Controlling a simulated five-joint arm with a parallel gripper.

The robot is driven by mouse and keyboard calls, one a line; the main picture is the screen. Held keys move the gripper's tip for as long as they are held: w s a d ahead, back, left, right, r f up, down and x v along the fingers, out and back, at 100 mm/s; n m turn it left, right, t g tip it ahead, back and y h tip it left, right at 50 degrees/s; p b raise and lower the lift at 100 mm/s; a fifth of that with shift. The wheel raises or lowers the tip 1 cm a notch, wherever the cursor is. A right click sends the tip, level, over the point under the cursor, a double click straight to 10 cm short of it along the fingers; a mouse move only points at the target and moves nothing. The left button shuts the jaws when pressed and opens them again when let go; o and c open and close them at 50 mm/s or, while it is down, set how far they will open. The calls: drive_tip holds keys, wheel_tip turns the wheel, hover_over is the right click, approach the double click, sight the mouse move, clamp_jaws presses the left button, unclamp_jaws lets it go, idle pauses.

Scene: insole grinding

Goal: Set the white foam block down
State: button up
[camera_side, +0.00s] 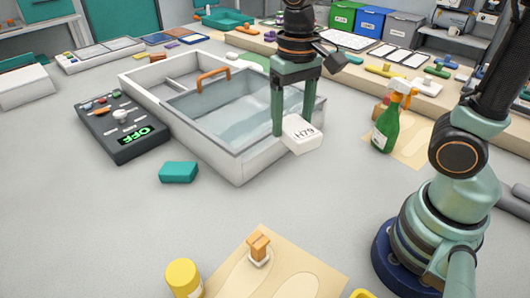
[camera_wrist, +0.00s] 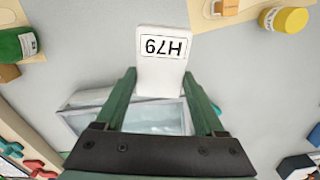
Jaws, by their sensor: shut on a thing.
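The white foam block (camera_side: 303,134), labelled H79, is held in my gripper (camera_side: 293,127) at the near right edge of the clear-lidded box in the side view. In the wrist view the block (camera_wrist: 160,75) sticks out between the two green fingers of my gripper (camera_wrist: 161,85). The fingers are shut on it. The block appears raised above the table; its exact height cannot be told.
The white box (camera_side: 240,165) with a clear lid and orange handle (camera_side: 213,77) stands beside my gripper. A control panel reading OFF (camera_side: 125,128), a teal block (camera_side: 178,172), a green spray bottle (camera_side: 386,128) and a yellow jar (camera_side: 184,277) stand around.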

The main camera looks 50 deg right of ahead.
drive_tip(key=s+d+m, duration=0.2)
drive_tip(key=d+m, duration=1.3)
drive_tip(key=d, duration=1.1)
wheel_tip(320, 180, down, 20)
drive_tip(key=shift+d+r, duration=0.1)
drive_tip(key=shift+r, duration=0.05)
drive_tip(key=shift+f, duration=0.2)
drive_tip(key=o, duration=1.3)
drive_tip(key=shift+r, duration=0.1)
